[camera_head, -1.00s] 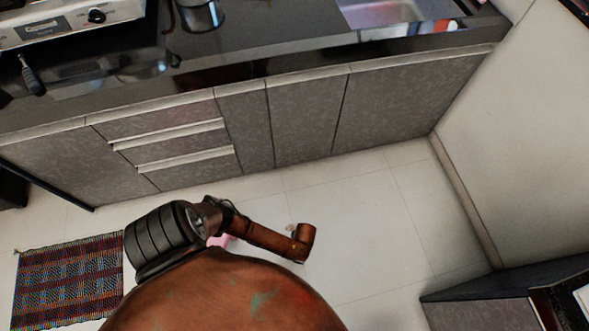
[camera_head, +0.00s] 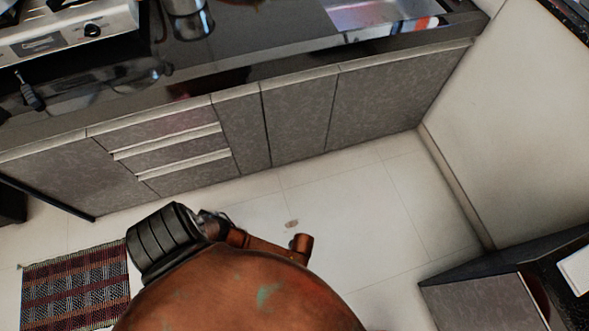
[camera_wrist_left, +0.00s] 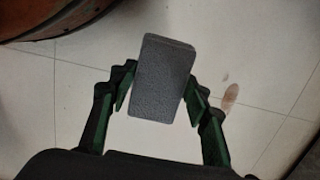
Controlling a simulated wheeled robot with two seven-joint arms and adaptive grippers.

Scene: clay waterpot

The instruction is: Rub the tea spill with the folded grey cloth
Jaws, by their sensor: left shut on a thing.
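The tea spill is a small brown stain (camera_head: 291,224) on the pale tiled floor. In the left wrist view the same stain (camera_wrist_left: 230,95) lies to the right of my gripper, apart from the cloth. The folded grey cloth (camera_wrist_left: 163,60) is a thick grey block between the green-padded fingers. My left gripper (camera_wrist_left: 160,85) is shut on it. The gap between cloth and floor cannot be judged. The cloth and the left gripper do not show in the head view. My right gripper is in neither view.
Grey cabinets (camera_head: 300,115) with a dark worktop (camera_head: 265,73) run along the back. A woven mat (camera_head: 75,283) lies at the left. A dark-topped cabinet (camera_head: 480,310) stands at the lower right. Bare tiles surround the stain.

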